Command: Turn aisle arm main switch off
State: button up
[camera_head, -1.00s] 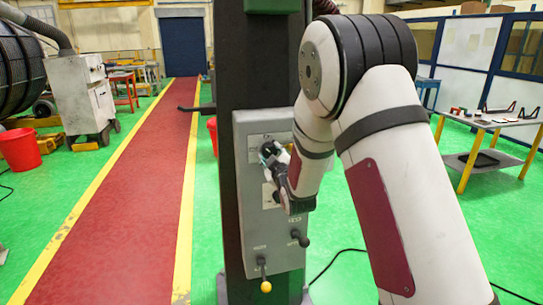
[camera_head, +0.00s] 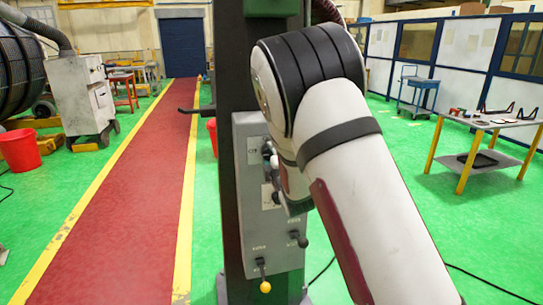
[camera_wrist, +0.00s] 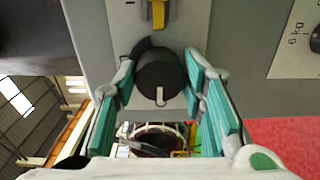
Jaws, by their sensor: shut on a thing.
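A grey control panel (camera_head: 244,215) is fixed to a dark green column in the head view. In the wrist view a round black knob (camera_wrist: 158,72) with a white mark sits on the panel face. The mark points toward the bottom of the picture. My gripper (camera_wrist: 161,82) has its two teal-padded fingers on either side of this knob, shut on it. I cannot read the knob's label.
A yellow switch (camera_wrist: 158,12) is close to the knob in the wrist view. A parts table (camera_head: 490,122) stands at the right. The red aisle (camera_head: 130,200) is clear.

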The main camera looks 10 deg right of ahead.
jog(key=shift+n, duration=0.3)
jog(key=o, duration=1.2)
jog(key=shift+c, duration=0.2)
jog(key=s, duration=1.2)
